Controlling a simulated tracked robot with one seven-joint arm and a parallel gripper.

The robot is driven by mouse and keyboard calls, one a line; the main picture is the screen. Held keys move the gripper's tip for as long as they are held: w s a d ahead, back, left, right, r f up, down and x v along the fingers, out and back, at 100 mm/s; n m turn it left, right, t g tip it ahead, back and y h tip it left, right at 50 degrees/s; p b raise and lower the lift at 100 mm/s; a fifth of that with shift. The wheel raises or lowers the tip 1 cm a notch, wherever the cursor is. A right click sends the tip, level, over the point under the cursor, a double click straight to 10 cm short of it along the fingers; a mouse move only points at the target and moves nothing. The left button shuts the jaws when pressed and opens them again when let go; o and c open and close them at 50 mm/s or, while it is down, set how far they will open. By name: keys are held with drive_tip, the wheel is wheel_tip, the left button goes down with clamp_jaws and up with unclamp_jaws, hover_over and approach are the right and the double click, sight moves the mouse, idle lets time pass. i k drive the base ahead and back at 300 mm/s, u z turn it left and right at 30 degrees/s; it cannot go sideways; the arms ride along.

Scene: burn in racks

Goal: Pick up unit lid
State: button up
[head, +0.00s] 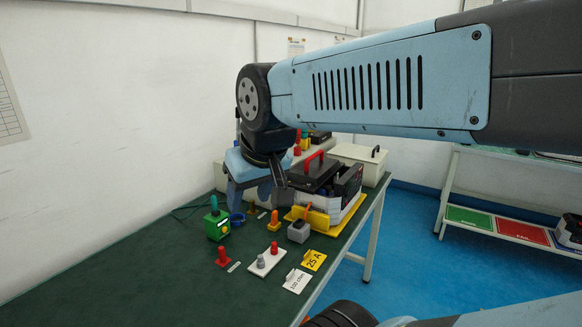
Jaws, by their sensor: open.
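A black lid with a red handle (314,172), which looks like the unit lid, lies on top of a white and black unit (349,201) near the table's right edge. My gripper (259,199) points down just left of the lid, over the green table top. Its fingers are apart, and I see nothing held between them. The gap between the gripper and the lid is hard to judge from this view. My wrist and forearm hide part of the area behind.
The green table (120,275) also holds a green device (216,222), a yellow 25 A card (313,260), a white plate with red and grey plugs (267,261) and a cream box (358,160). A shelf (497,220) stands right. The table's front left is clear.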

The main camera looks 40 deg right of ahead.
sight(318, 170)
drive_tip(key=z, duration=1.15)
drive_tip(key=k, duration=0.95)
drive_tip(key=z, duration=0.75)
drive_tip(key=i, duration=0.9)
drive_tip(key=z, duration=0.5)
drive_tip(key=i, duration=1.05)
drive_tip(key=u, duration=0.7)
drive_tip(key=i, duration=0.7)
drive_tip(key=u, duration=0.45)
drive_tip(key=k, duration=0.15)
drive_tip(key=u, duration=0.25)
